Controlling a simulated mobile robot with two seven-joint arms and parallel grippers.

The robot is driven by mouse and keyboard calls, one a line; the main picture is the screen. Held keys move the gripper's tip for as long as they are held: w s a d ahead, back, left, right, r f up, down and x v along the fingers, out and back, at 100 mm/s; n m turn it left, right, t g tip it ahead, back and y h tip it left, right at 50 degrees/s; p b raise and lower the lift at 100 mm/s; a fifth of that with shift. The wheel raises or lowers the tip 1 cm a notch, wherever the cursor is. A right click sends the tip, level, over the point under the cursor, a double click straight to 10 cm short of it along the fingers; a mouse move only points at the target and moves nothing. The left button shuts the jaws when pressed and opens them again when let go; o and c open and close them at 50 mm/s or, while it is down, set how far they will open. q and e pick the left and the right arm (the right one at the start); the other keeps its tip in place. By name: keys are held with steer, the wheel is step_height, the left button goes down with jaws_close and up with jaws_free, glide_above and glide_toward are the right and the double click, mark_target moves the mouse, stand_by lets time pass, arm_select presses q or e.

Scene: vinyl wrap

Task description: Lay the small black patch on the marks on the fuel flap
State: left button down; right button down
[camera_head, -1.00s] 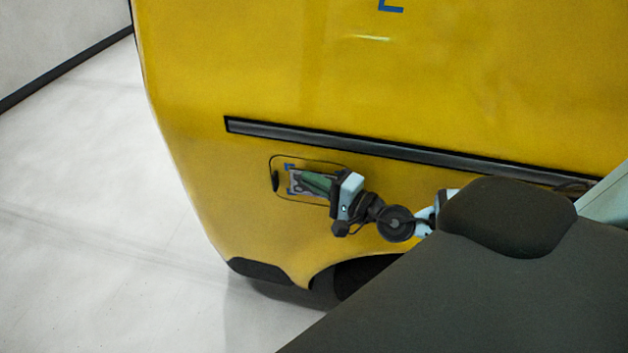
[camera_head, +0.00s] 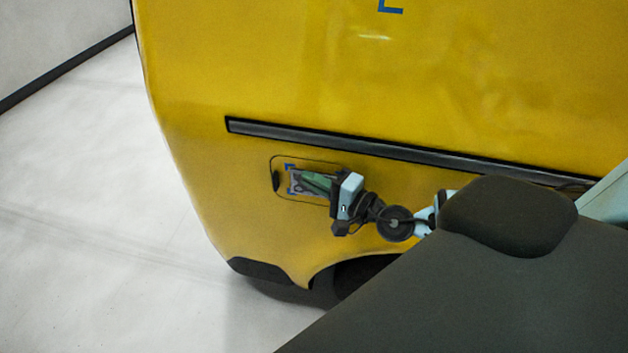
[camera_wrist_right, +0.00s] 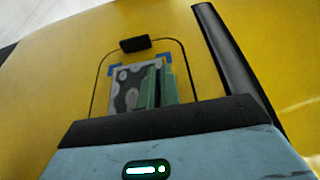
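The fuel flap (camera_head: 281,194) is a rounded outline low on the yellow body panel, with a dark oval catch at its left end. The catch (camera_wrist_right: 135,44) is at the flap's top in the wrist view. Blue corner marks (camera_wrist_right: 114,71) show around the patch's far edge. The small patch (camera_wrist_right: 128,90), mottled dark and grey, lies over the flap close to these marks; whether it touches is unclear. My right gripper (camera_head: 305,180) is over the flap. Its green fingers (camera_wrist_right: 160,85) are together on the patch's right edge and hide part of it. My left gripper is not in view.
A black trim strip (camera_head: 330,143) runs above the flap, and a dark wheel arch (camera_head: 355,275) opens below it. Another blue corner mark (camera_head: 390,7) is high on the panel. Pale floor (camera_head: 100,230) is clear at the left.

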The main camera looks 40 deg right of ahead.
steer(key=shift+d, duration=0.15)
steer(key=c, duration=1.5)
jaws_free()
steer(key=shift+c, duration=0.2)
steer(key=v, duration=0.7)
steer(key=shift+s, duration=0.35)
